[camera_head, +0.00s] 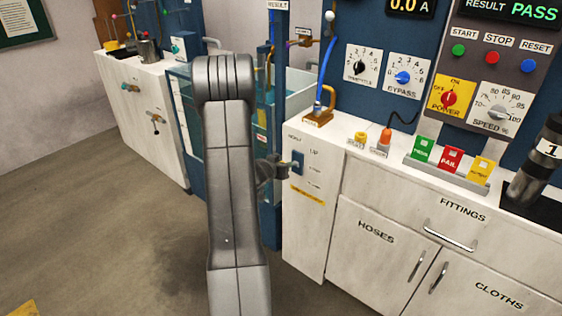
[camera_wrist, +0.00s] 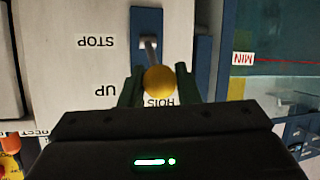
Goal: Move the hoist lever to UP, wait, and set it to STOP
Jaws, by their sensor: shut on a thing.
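The hoist lever has a yellow ball knob (camera_wrist: 159,80) on a short metal shaft (camera_wrist: 149,48), which comes out of a blue plate (camera_wrist: 146,20). My gripper (camera_wrist: 158,84) has its dark fingers on both sides of the knob and is shut on it. The wrist view is upside down. There the knob lies nearer the level of the UP label (camera_wrist: 105,91) than of the STOP label (camera_wrist: 97,41). In the head view my gripper (camera_head: 272,172) is at the blue hoist plate (camera_head: 298,163) on the white cabinet's side panel. The knob is hard to make out there.
A water tank with a blue frame (camera_head: 270,215) stands just left of the hoist panel, close to my gripper. The white cabinet (camera_head: 375,215) extends right, with FITTINGS, HOSES and CLOTHS fronts. A green PASS reading shows on the display (camera_head: 512,10).

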